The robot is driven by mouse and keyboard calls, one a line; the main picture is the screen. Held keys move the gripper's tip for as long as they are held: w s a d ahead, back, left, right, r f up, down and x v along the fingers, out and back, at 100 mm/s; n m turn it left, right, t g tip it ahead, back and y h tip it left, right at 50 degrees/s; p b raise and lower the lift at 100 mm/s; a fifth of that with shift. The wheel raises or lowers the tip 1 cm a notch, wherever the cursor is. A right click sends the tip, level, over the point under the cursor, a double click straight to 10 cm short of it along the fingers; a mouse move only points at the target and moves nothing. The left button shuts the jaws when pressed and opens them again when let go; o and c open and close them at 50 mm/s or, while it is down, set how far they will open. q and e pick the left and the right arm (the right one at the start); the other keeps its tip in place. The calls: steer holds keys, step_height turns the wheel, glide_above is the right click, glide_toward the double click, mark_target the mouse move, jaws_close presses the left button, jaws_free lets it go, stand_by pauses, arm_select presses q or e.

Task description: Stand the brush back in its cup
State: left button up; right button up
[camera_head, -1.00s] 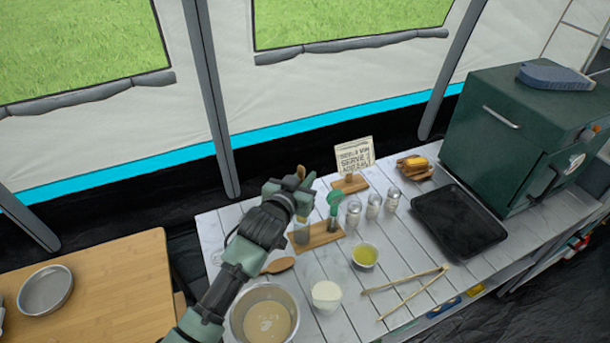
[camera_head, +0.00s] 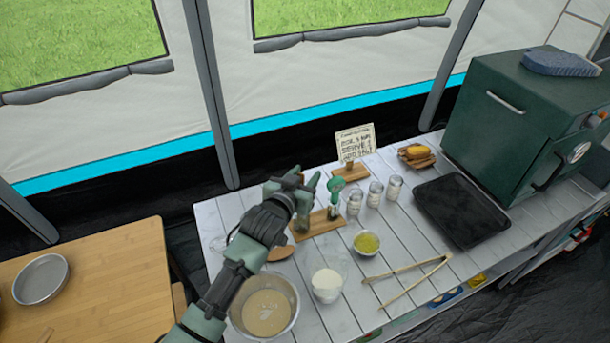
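My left gripper (camera_head: 304,180) is over the wooden board (camera_head: 321,224) near the back edge of the white table. A small tan patch shows by its fingertips, but I cannot tell whether it is part of a held brush. A glass cup (camera_head: 301,221) stands on the left of the board, just below the gripper and partly hidden by it. A green-headed tool (camera_head: 336,186) stands upright in a second small glass at the right of the board. I cannot make out the brush clearly. My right gripper is out of view.
Several shakers (camera_head: 375,194) stand right of the board. A yellow bowl (camera_head: 367,242), a white bowl (camera_head: 326,284), a batter bowl (camera_head: 265,305) and tongs (camera_head: 408,277) lie in front. A sign (camera_head: 355,145) stands behind. A black tray (camera_head: 460,210) lies right.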

arm_select(q)
steer(key=shift+s, duration=0.1)
steer(key=b+v, duration=0.1)
steer(key=v, duration=0.6)
steer(key=shift+s+a, duration=0.2)
steer(key=shift+s, duration=0.1)
steer(key=shift+r, duration=0.1)
stand_by(0.7)
